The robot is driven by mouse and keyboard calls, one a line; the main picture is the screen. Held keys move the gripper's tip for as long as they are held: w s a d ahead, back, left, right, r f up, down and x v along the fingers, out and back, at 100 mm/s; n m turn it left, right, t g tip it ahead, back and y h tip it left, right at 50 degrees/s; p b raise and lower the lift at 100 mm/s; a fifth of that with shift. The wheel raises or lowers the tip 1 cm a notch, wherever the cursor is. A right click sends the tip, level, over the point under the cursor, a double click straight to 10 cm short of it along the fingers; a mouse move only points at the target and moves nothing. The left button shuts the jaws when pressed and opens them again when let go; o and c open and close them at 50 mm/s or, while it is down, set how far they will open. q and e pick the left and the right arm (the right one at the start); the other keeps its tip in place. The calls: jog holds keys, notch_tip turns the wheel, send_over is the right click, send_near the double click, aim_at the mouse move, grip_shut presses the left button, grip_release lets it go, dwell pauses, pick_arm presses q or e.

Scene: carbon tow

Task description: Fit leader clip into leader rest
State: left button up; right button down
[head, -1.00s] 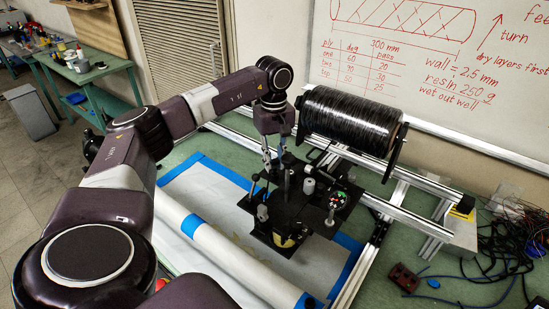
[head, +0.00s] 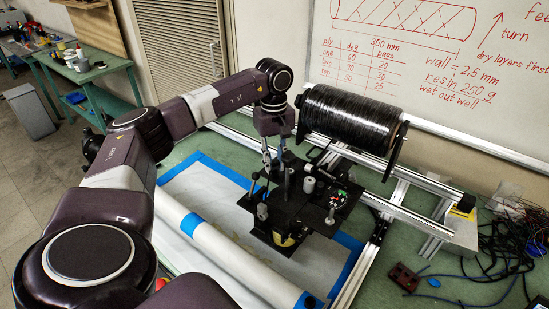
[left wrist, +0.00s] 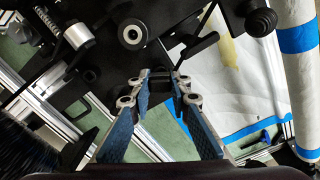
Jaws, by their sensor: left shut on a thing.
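My left gripper (head: 275,158) reaches down from the left arm to the back edge of a black winding carriage (head: 290,198). In the left wrist view its blue-padded fingers (left wrist: 157,82) close toward each other on a small dark piece between the tips. This piece is likely the leader clip, but its outline merges with the black plate behind it. I cannot pick out the leader rest for certain among the black plates, posts and rollers. Whether the held piece touches the carriage cannot be told. My right gripper is not in view.
A spool of black tow (head: 350,117) stands behind the carriage on aluminium rails (head: 412,180). A white tube with blue tape (head: 215,240) lies in front. A dark red block (head: 404,277) and tangled cables (head: 500,252) lie at the right on the green table.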

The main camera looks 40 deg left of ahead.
pick_arm(q)
jog(key=shift+f, duration=0.25)
jog(key=o, duration=0.9)
notch_tip(320, 180, up, 12)
jog(key=shift+a+f, duration=0.1)
jog(key=shift+a, duration=0.05)
jog(key=shift+c, duration=0.3)
